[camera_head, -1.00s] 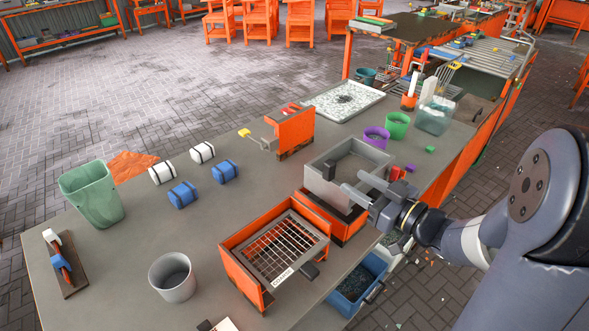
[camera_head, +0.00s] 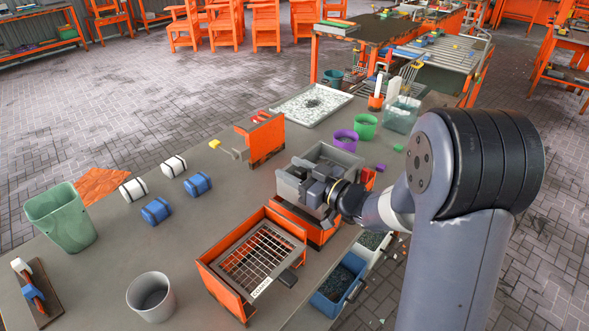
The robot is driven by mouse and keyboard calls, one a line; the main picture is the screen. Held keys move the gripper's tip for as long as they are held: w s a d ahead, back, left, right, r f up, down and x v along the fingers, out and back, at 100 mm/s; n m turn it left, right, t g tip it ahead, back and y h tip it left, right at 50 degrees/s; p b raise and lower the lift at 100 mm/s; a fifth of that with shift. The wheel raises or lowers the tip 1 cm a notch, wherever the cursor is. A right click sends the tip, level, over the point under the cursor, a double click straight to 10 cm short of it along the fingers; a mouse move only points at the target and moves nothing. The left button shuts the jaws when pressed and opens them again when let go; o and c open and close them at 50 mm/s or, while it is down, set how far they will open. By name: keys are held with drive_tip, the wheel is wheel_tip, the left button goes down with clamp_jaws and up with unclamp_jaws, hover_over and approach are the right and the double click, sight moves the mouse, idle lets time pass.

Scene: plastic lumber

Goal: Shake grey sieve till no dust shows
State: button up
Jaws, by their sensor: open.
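A grey, square, open-topped box that looks like the grey sieve (camera_head: 345,154) sits on an orange stand (camera_head: 313,226) in the middle of the bench. My gripper (camera_head: 311,184) is open at the near side of this sieve, overlapping its near wall in the picture. The jaws hide the near wall and any handle there. I cannot tell whether they touch it. The inside of the sieve is partly covered, and dust in it cannot be made out.
An orange box with a grey wire grate (camera_head: 262,257) stands close in front. Purple (camera_head: 346,140) and green (camera_head: 365,126) cups stand behind, right.

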drive_tip(key=shift+c, duration=0.4)
clamp_jaws()
drive_tip(key=w+d, duration=0.2)
drive_tip(key=w, duration=0.1)
drive_tip(key=shift+w+d, duration=0.3)
drive_tip(key=shift+d, duration=0.1)
drive_tip(key=shift+o, duration=0.4)
unclamp_jaws()
drive_tip(key=b+v, duration=0.1)
drive_tip(key=v, duration=0.9)
drive_tip(key=shift+s+d, duration=0.3)
